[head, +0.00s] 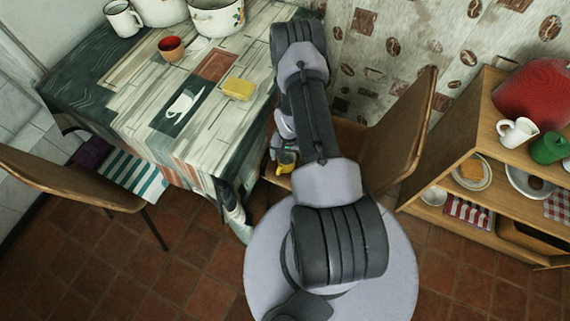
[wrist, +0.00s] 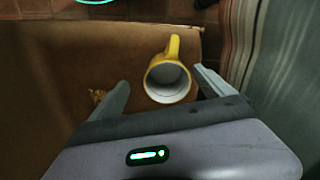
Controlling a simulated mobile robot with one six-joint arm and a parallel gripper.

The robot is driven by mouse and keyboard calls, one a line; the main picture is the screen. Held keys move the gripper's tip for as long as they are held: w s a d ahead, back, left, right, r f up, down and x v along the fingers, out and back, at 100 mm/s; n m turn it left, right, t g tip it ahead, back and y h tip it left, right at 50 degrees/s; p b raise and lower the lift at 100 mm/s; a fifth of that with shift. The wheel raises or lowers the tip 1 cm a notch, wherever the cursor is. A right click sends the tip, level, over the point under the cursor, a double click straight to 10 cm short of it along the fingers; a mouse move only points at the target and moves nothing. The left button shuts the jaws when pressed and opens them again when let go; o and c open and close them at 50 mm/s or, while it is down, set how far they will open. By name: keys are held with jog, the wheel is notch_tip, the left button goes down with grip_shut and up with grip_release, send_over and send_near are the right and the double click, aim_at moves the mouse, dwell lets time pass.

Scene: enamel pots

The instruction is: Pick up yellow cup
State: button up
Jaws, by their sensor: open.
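The yellow cup (wrist: 174,49) is on a brown chair seat (wrist: 60,70). In the wrist view its white inside faces the camera and its yellow handle points up in the picture. My gripper (wrist: 160,76) is open, with one finger to the left of the cup and the other close along its right side. I cannot tell whether the right finger touches it. In the head view only a small yellow part of the cup (head: 283,170) shows beneath my gripper (head: 284,158), and my arm hides much of the seat.
A small orange-brown thing (wrist: 97,96) lies by the left finger. The cloth-covered table (head: 130,100) stands left of the chair, its hanging cloth (wrist: 275,70) close on the right in the wrist view. The chair's backrest (head: 408,125) and a wooden shelf (head: 450,170) are to the right.

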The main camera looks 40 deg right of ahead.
aim_at(286, 163)
jog(key=f+b, duration=0.1)
jog(key=f, duration=0.1)
jog(key=f+b, duration=0.1)
jog(key=f, duration=0.1)
jog(key=w+f+b, duration=0.1)
jog(key=f, duration=0.2)
jog(key=shift+w, duration=0.1)
jog(key=shift+r, duration=0.25)
jog(key=shift+c, duration=0.4)
jog(key=c, duration=1.6)
